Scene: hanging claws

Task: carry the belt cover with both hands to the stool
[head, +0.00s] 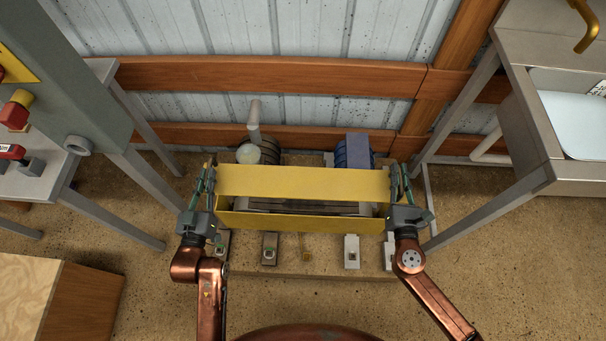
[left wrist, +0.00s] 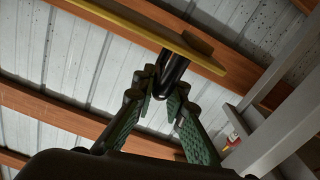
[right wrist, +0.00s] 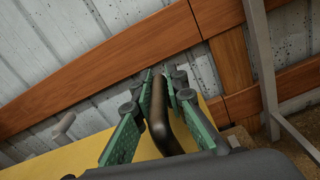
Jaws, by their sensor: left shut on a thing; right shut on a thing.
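The yellow belt cover (head: 305,182) spans between my two grippers in the head view, over the machine base. My left gripper (head: 207,182) is shut on a black handle at the cover's left end; the handle (left wrist: 174,72) shows between its green-padded fingers in the left wrist view. My right gripper (head: 399,182) is shut on the handle at the right end, and this dark handle (right wrist: 160,115) shows in the right wrist view. The cover looks roughly level. A wooden block-like piece with a pale top, perhaps the stool (head: 32,285), stands at the lower left.
A blue motor (head: 355,150) and a grey pipe (head: 254,122) stand behind the cover. Grey-legged benches flank it: one with a control box (head: 65,70) at left, a sink bench (head: 545,130) at right. The wall is behind. Floor (head: 140,270) is bare at front left.

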